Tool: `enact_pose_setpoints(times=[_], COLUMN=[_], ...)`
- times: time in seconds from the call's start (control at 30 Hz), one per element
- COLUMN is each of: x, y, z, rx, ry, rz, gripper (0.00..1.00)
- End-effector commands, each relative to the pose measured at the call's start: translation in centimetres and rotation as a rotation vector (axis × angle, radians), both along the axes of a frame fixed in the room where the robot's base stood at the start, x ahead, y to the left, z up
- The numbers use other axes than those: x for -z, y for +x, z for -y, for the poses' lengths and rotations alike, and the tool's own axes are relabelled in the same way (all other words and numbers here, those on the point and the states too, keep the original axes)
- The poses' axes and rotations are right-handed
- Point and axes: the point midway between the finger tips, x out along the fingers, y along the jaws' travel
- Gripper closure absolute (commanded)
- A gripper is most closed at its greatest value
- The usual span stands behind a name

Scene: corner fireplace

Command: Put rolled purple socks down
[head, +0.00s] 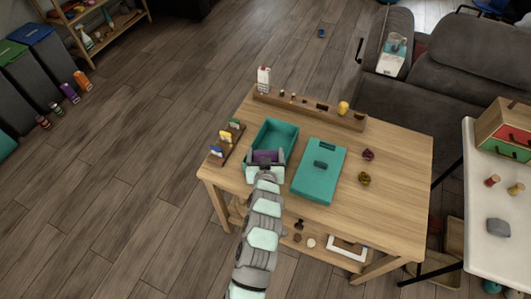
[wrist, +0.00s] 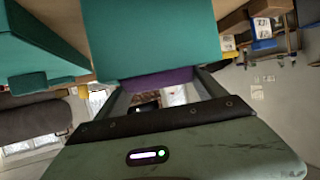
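The rolled purple socks (head: 267,156) are at the end of my gripper (head: 266,160), at the near end of an open teal box (head: 290,147) on the wooden table. In the wrist view the socks (wrist: 158,79) show as a purple band between the two fingers, which appear to hold them from both sides. A teal wall (wrist: 150,38) stands just beyond and hides part of them. I cannot tell whether the socks touch the box.
A teal lid (head: 318,172) with a handle lies right of the box on the table (head: 398,160). A wooden rack with small cards (head: 228,143) stands left of the box. A wooden rail (head: 310,108) runs behind. Two small dark round objects (head: 366,154) lie right of the lid.

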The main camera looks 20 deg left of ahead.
Motion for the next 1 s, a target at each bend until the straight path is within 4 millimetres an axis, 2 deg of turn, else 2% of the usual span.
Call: enact_pose_setpoints(times=[0.03, 0.2, 0.43, 0.57, 0.67, 1.0], x=[0.0, 0.0, -0.2, -1.6, -1.9, -4.4], y=[0.0, 0.0, 0.0, 0.1, -1.1, -6.9], z=[0.0, 0.0, 0.0, 0.1, 0.5, 3.0], rx=[0.000, 0.000, 0.001, 0.002, 0.001, 0.000], ry=[0.000, 0.000, 0.000, 0.001, 0.000, 0.000], rz=[0.000, 0.000, 0.001, 0.005, 0.002, -0.001], gripper=[0.15, 0.02, 0.02, 0.02, 0.02, 0.02])
